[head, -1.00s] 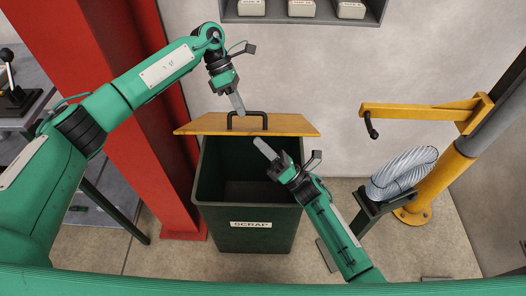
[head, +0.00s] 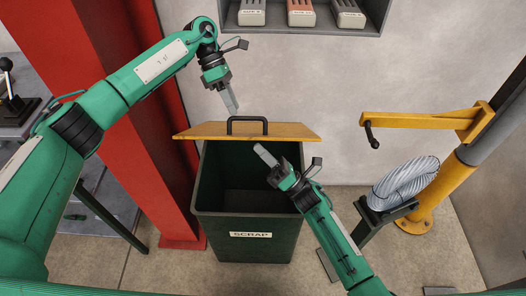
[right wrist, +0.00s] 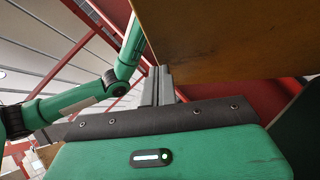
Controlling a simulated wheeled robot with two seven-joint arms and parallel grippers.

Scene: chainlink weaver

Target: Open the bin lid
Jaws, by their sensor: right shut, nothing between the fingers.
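The green scrap bin (head: 245,222) stands on the floor with its mouth uncovered and its dark inside showing. Its wooden lid (head: 290,131) is raised at the bin's back edge, with a black handle (head: 247,119) on it. My left gripper (head: 233,103) is just above and left of the handle, apart from it; its fingers are seen edge-on, so their opening is unclear. My right gripper (head: 261,151) is shut and empty over the bin's mouth, below the lid. In the right wrist view, the shut fingers (right wrist: 158,86) are beside the lid's wooden underside (right wrist: 225,40).
A red column (head: 130,120) stands left of the bin. At right are a yellow post with an arm (head: 415,120) and a grey wire coil (head: 405,182) on a stand. A wall shelf (head: 275,27) with several small boxes is above.

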